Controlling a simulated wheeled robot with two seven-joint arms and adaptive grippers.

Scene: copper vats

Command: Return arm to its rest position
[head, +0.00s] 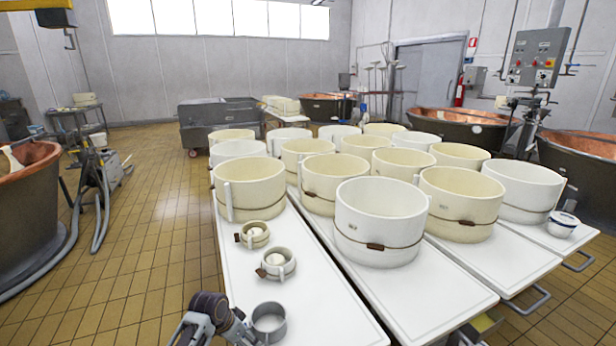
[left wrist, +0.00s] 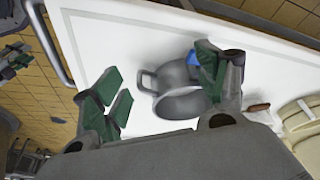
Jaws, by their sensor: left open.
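My left gripper (left wrist: 160,86) is open in the left wrist view, its green-padded fingers apart. A grey metal mug (left wrist: 180,92) with a handle lies between the fingers in that view, closer to the right-hand finger. I cannot tell whether that finger touches it. In the head view the grey mug (head: 269,322) stands upright at the near end of the left white table (head: 245,290). My left arm reaches in beside it from the bottom edge, and its fingertips are hard to make out there. My right gripper is in neither view.
Two small cream moulds, one (head: 255,235) behind the other (head: 277,264), stand beyond the mug. Several large cream tubs (head: 381,220) crowd the white tables. A copper vat (head: 30,200) stands at far left. The tiled floor (head: 150,250) left of the tables is open.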

